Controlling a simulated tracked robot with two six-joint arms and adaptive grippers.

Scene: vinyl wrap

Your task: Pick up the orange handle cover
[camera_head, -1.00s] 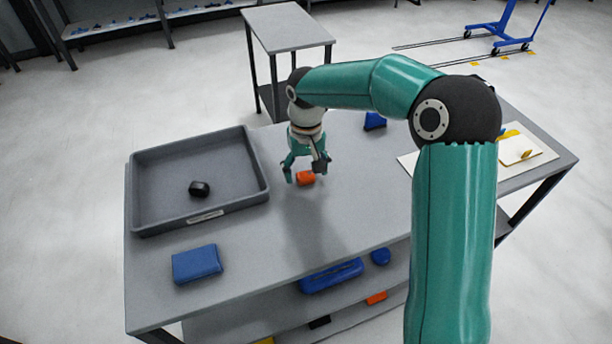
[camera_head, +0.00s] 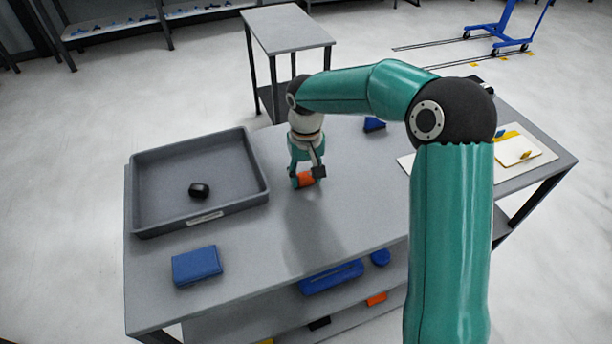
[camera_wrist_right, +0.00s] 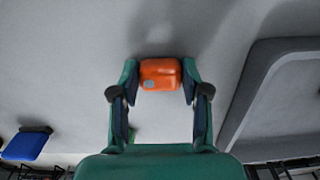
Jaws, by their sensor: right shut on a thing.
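The orange handle cover (camera_head: 305,180) is on the grey table (camera_head: 350,215), to the right of the grey tray. My right gripper (camera_head: 308,177) is down at it, with its fingers on either side. In the right wrist view the orange handle cover (camera_wrist_right: 160,75) sits between the two fingertips of my right gripper (camera_wrist_right: 160,82), which are shut on it. A small grey round spot shows on its face. I cannot tell whether it is lifted off the table. My left gripper is not in view.
The grey tray (camera_head: 140,200) holds a small black part (camera_head: 199,190). A blue cloth or block (camera_head: 197,265) lies at the front left. A white board (camera_head: 545,153) lies at right. The table front middle is clear.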

